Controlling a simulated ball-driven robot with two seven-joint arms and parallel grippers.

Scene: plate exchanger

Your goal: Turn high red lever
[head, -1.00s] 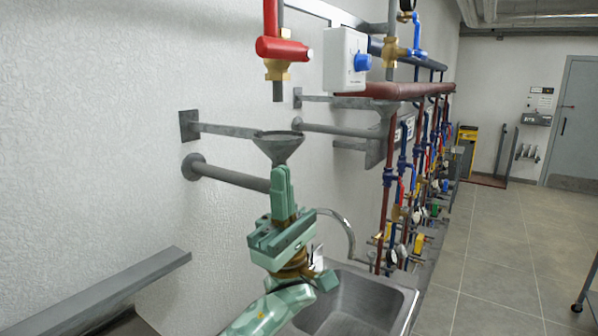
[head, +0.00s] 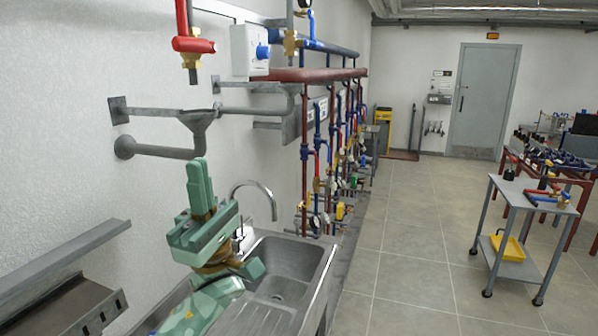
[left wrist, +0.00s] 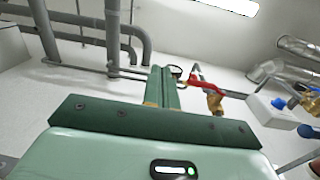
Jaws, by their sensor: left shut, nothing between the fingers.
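The red lever (head: 194,45) sits on a brass valve on a vertical pipe at the upper left of the head view. It points to the right, roughly level. In the left wrist view the red lever (left wrist: 208,82) lies just right of the fingertips, beyond them. My left gripper (head: 199,172) is green, points up and is shut with nothing in it. It is below the lever and apart from it. In the left wrist view its fingers (left wrist: 162,78) are together. My right gripper is not in view.
A grey funnel drain (head: 197,120) is on the wall between my left gripper and the lever. A white box with a blue knob (head: 263,51) is right of the lever. A steel sink (head: 285,265) lies below. A cart (head: 525,195) stands on the open floor at right.

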